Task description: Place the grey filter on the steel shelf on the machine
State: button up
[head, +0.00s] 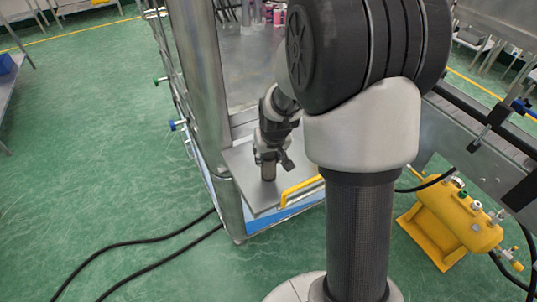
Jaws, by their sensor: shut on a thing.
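The grey filter (268,172) is a small dark cylinder, upright, at the end of my arm in the head view. My gripper (268,158) points down and is shut on its upper part, which the fingers partly hide. The steel shelf (247,191) is a flat grey plate on the front of the machine (203,85). The filter is over the shelf's middle, with its lower end at or very near the surface. I cannot tell whether it touches. My arm hides the right part of the machine.
A yellow handle (301,190) runs along the shelf's right side. Pink and grey items (262,12) stand inside the machine at the back. A yellow tank (455,215) is on the floor at right. Black hoses (135,243) cross the green floor at lower left.

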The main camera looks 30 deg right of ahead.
jog(key=shift+f, duration=0.25)
jog(key=o, duration=1.1)
jog(key=shift+r, duration=0.1)
jog(key=p+v, duration=0.3)
jog(key=v, duration=0.9)
jog(key=s+a+r+n, duration=0.1)
jog(key=s+a+r, duration=0.2)
jog(key=s, duration=0.4)
jog(key=s+a+r, duration=0.3)
jog(key=s, duration=0.4)
jog(key=s+a+r+n+y, duration=0.1)
jog(key=s+a+r, duration=0.3)
jog(key=s, duration=0.3)
jog(key=shift+s+a+r+n, duration=0.1)
jog(key=shift+s+n, duration=0.15)
jog(key=shift+n, duration=0.05)
